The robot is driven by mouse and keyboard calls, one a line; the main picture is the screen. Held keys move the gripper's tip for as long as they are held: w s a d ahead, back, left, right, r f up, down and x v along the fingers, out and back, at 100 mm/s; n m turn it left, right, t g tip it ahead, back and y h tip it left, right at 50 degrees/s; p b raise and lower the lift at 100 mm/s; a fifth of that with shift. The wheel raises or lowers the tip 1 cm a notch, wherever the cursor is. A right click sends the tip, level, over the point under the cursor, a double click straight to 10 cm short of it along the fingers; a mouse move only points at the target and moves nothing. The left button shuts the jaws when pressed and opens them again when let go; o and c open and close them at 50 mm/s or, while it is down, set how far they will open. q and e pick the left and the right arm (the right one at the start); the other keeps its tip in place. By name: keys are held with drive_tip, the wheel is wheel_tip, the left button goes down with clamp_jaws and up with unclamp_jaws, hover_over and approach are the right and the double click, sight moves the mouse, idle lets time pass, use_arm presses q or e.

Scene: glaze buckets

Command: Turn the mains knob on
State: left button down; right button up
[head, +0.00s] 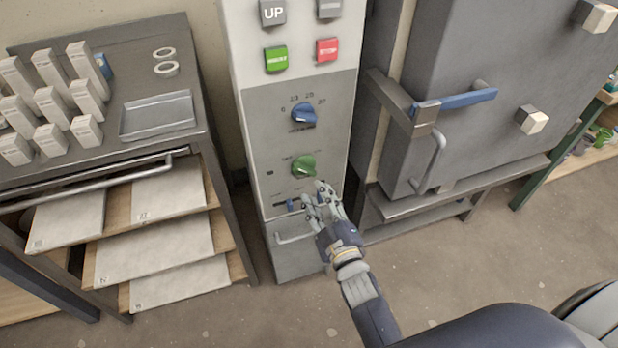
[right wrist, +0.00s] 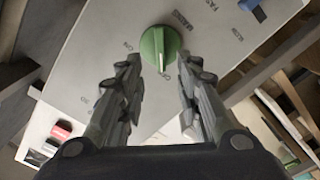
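The green round mains knob (head: 303,167) is on the grey lower panel of the control column. In the right wrist view the green knob (right wrist: 160,46) shows between the fingertips, with a pale pointer line and "MAINS" lettering beside it. My right gripper (head: 316,191) is just below and right of the knob in the head view. In the right wrist view, my right gripper (right wrist: 159,62) is open, with one finger to each side of the knob. I see no contact with it. My left gripper is not in view.
Green (head: 276,59) and red (head: 327,49) buttons are higher up. A kiln-like cabinet (head: 490,110) stands right, a shelved cart (head: 195,132) left.

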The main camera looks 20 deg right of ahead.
sight(306, 172)
drive_tip(key=w, duration=0.7)
drive_tip(key=shift+a, duration=0.1)
clamp_jaws()
